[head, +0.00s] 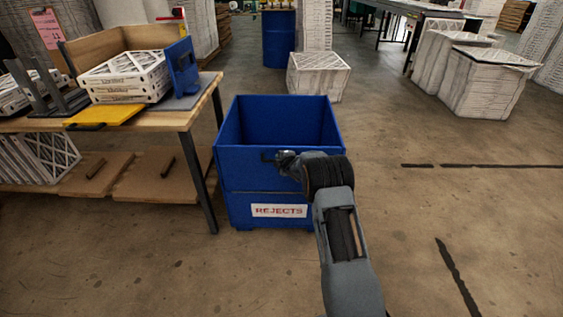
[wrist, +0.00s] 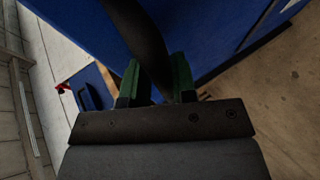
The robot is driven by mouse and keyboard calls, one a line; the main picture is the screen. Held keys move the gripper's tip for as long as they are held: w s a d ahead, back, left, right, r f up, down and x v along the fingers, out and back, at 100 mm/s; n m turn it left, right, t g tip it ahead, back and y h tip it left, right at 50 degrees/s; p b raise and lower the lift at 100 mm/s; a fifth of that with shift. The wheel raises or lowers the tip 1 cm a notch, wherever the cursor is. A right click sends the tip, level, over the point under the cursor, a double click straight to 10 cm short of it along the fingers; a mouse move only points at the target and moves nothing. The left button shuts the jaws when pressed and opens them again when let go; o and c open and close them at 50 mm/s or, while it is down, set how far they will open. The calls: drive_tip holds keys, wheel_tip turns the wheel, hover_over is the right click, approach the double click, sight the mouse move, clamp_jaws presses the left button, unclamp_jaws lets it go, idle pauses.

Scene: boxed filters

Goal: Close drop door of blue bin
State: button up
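The blue bin (head: 234,207) stands on the floor with a white REJECTS label on its lower front. Its drop door (head: 236,172), the upper front panel, looks upright, roughly level with the side walls. A dark handle (head: 267,156) is on the door near its top edge. My gripper (head: 282,157) is at this handle, with my arm reaching in from the lower right. In the wrist view, a dark bar (wrist: 150,45), seemingly the handle, lies between my gripper's green fingers (wrist: 156,80), which look close against both sides. The exact contact is hard to see.
A wooden workbench (head: 150,121) with boxed filters stands close to the bin's left. A blue drum (head: 278,40) and filter stacks (head: 318,76) are behind the bin. The floor (head: 430,225) to the right is clear.

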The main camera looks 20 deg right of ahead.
drive_tip(key=shift+o, duration=1.4)
drive_tip(key=shift+w+a+r, duration=0.1)
drive_tip(key=shift+o, duration=0.2)
drive_tip(key=shift+d, duration=0.25)
drive_tip(key=p+v, duration=0.1)
drive_tip(key=v, duration=1.2)
drive_tip(key=shift+s, duration=0.45)
drive_tip(key=shift+r, duration=0.1)
